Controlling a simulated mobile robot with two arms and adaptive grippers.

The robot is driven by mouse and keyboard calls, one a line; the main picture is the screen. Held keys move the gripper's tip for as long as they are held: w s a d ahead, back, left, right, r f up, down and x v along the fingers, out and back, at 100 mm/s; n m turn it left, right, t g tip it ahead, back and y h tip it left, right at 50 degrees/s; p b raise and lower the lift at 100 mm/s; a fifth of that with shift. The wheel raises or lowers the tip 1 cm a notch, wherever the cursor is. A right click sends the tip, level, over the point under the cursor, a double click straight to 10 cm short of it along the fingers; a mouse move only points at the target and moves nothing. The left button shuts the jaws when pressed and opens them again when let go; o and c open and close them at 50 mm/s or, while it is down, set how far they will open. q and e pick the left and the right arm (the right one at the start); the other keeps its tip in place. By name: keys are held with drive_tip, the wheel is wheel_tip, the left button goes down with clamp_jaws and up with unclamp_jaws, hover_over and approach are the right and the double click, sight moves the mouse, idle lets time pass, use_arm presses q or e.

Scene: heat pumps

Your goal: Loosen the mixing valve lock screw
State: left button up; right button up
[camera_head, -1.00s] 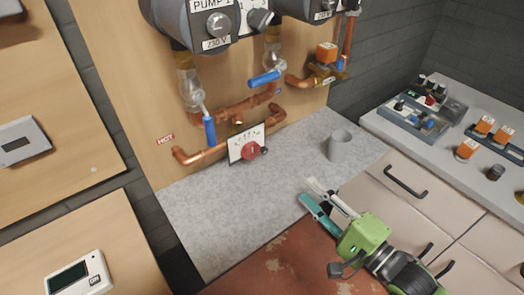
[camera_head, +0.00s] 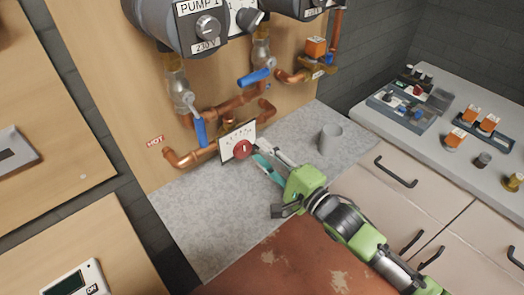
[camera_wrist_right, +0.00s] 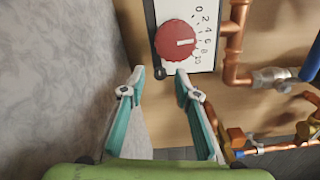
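The mixing valve has a white scale plate (camera_head: 231,142) with a round red knob (camera_head: 243,149), mounted low on the wooden panel. In the right wrist view the red knob (camera_wrist_right: 176,40) is ahead, with scale numbers beside it. A small dark lock screw (camera_wrist_right: 159,73) sits at the plate's corner below the knob. My right gripper (camera_head: 261,153) reaches the plate's right side. In the wrist view the right gripper (camera_wrist_right: 161,76) is open, its fingertips apart on either side of the screw; contact cannot be told. The left gripper is out of view.
Copper pipes (camera_head: 182,159) and a blue-handled valve (camera_head: 201,132) flank the plate at left; another blue handle (camera_head: 254,77) is above. A grey cup (camera_head: 330,139) stands on the grey counter (camera_head: 190,213). Trays of parts (camera_head: 409,108) lie on the right cabinet.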

drive_tip(key=shift+w+a, duration=0.25)
drive_tip(key=shift+w, duration=0.05)
clamp_jaws()
drive_tip(key=shift+r+n+p, duration=0.1)
drive_tip(key=shift+n+p, duration=0.55)
drive_tip(key=shift+n, duration=0.05)
drive_tip(key=shift+n+p, duration=0.3)
drive_tip(key=shift+n, duration=0.4)
unclamp_jaws()
